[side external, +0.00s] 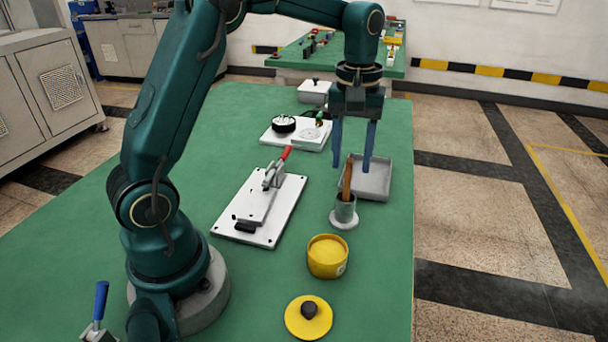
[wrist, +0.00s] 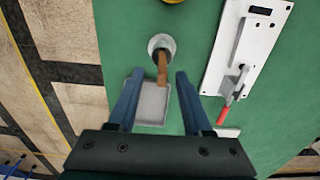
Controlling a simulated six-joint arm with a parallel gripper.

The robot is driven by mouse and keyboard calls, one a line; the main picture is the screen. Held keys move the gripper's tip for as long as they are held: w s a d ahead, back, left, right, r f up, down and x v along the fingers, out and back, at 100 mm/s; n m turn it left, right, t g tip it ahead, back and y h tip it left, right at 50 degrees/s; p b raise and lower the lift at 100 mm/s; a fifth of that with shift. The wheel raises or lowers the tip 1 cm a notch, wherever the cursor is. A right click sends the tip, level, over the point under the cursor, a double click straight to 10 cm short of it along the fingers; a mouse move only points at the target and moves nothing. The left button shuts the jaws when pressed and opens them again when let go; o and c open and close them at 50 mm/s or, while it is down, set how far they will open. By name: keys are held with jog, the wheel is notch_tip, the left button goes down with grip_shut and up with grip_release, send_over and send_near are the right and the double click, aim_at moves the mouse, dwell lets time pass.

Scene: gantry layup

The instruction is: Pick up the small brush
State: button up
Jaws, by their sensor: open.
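The small brush (side external: 348,178) has a brown wooden handle and stands upright in a grey cup (side external: 344,208) with a pale round base. Its bristles are hidden in the cup. In the wrist view the brush (wrist: 162,66) points from the cup (wrist: 161,46) toward the space between the fingers. My gripper (side external: 352,160) is open and empty, with its blue fingers pointing down near the upper part of the handle. In the wrist view my gripper (wrist: 155,80) has one finger on each side of the handle's line. I cannot tell whether either finger touches it.
A grey square tray (side external: 378,180) lies right behind the cup. A yellow tub (side external: 328,257) and its yellow lid (side external: 309,317) are in front. A white plate with a red-handled clamp (side external: 262,206) lies left. A white board with dishes (side external: 297,131) is farther back.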

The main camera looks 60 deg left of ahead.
aim_at(346, 199)
jog(key=shift+s+a+f, duration=0.1)
jog(key=shift+f, duration=2.75)
grip_shut()
